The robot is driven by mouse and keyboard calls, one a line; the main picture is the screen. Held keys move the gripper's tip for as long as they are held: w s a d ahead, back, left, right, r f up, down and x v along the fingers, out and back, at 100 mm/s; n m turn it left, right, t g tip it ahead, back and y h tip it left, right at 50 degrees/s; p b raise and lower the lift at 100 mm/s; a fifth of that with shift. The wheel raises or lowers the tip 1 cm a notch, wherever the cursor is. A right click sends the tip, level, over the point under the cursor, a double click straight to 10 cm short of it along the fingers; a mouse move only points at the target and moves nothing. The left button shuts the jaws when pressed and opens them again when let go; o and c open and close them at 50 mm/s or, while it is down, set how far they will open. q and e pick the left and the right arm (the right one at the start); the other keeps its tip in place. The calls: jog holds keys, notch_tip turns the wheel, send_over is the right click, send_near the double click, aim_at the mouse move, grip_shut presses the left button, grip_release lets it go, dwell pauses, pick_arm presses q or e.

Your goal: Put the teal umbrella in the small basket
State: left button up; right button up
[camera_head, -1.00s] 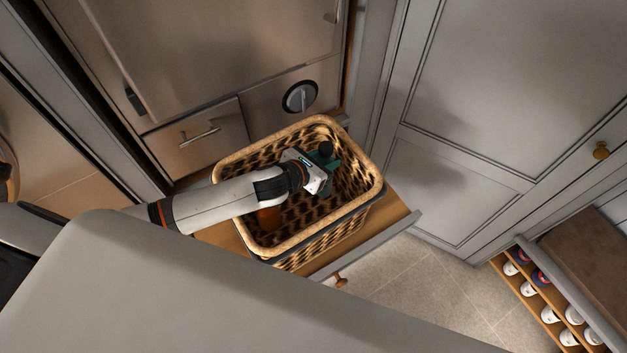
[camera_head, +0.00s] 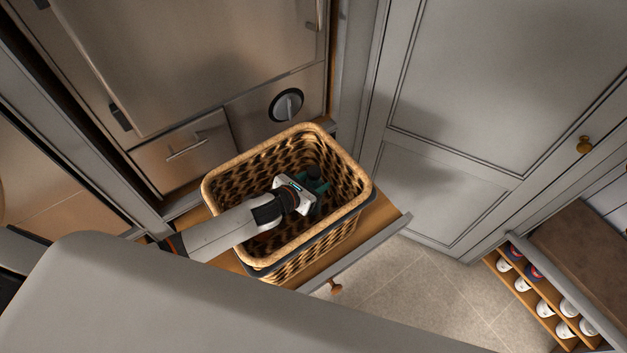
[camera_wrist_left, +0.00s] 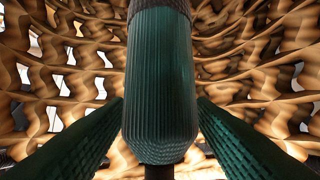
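The small basket (camera_head: 222,188) is a woven tan and dark wicker basket in the middle of the head view. My left arm reaches over its near side, and my left gripper (camera_head: 317,188) is down inside it, towards the right end. The teal umbrella (camera_wrist_left: 160,75) is a short, ribbed, folded one. In the wrist view it stands between my two dark green fingers, which lie against its sides as far as I can see. In the head view only a small dark and teal part shows at the gripper. My right gripper is not in view.
The basket stands on a pulled-out wooden drawer (camera_head: 385,220) with a grey front and a knob (camera_head: 335,288). Steel-faced cabinet doors (camera_head: 200,60) stand behind, a grey panelled door (camera_head: 480,90) to the right. A low rack (camera_head: 540,300) holds several white items.

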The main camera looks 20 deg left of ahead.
pick_arm(q)
jog(key=shift+o, duration=0.8)
jog(key=shift+r, duration=0.25)
jog(key=b+v, duration=0.1)
jog(key=v, duration=1)
jog(key=shift+s+r, duration=0.15)
jog(key=shift+s, duration=0.2)
jog(key=shift+a, duration=0.1)
